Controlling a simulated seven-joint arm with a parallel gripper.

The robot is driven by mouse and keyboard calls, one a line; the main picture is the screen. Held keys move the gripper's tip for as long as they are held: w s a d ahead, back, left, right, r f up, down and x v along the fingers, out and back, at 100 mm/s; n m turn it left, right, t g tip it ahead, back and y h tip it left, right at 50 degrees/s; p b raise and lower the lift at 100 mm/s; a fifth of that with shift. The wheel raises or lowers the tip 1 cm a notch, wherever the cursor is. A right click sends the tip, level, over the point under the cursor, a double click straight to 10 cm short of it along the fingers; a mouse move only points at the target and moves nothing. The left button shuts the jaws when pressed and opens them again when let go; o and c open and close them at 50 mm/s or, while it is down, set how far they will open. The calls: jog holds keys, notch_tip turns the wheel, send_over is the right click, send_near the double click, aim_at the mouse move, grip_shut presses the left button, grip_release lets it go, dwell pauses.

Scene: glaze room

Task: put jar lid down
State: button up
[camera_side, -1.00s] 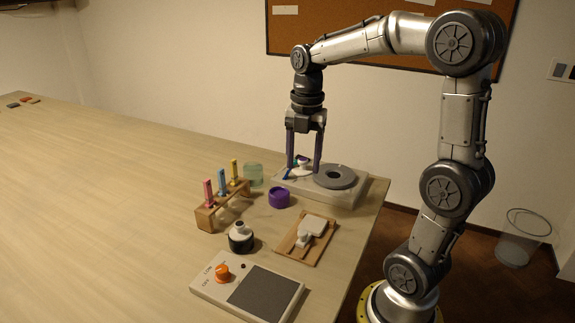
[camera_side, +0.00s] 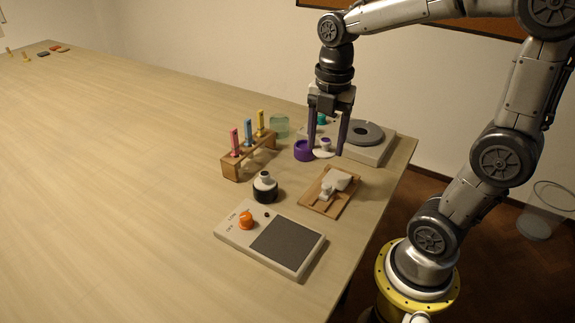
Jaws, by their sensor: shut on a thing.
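The jar lid (camera_side: 323,155) is a white disc with a purple knob on top. My gripper (camera_side: 326,151) points straight down with one finger on each side of it, shut on it. The lid is low, close to the table, just right of an open purple jar (camera_side: 303,151). I cannot tell whether its underside touches the table. The left finger partly covers the jar's right side.
A pale device with a grey ring (camera_side: 367,133) stands behind right. A test-tube-like rack (camera_side: 233,167) and green glass jar (camera_side: 279,126) stand left.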

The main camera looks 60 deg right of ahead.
jog(key=w+d+f, duration=0.1)
jog(key=w+f, duration=0.2)
jog(key=w, duration=0.3)
send_over(287, 174)
jog(key=s, duration=0.1)
jog(key=f, duration=0.4)
jog(key=shift+a+f, duration=0.15)
jog(key=shift+a, duration=0.05)
jog(key=shift+w+f, duration=0.1)
jog(key=shift+f, duration=0.1)
jog(key=shift+w+d+f, duration=0.1)
jog(key=shift+w+f, duration=0.1)
jog(key=shift+f, duration=0.8)
jog(key=shift+w+d+f, duration=0.1)
jog(key=shift+w+f, duration=0.1)
jog(key=shift+f, duration=0.8)
jog(key=shift+a+f, duration=0.1)
jog(key=o, duration=1.3)
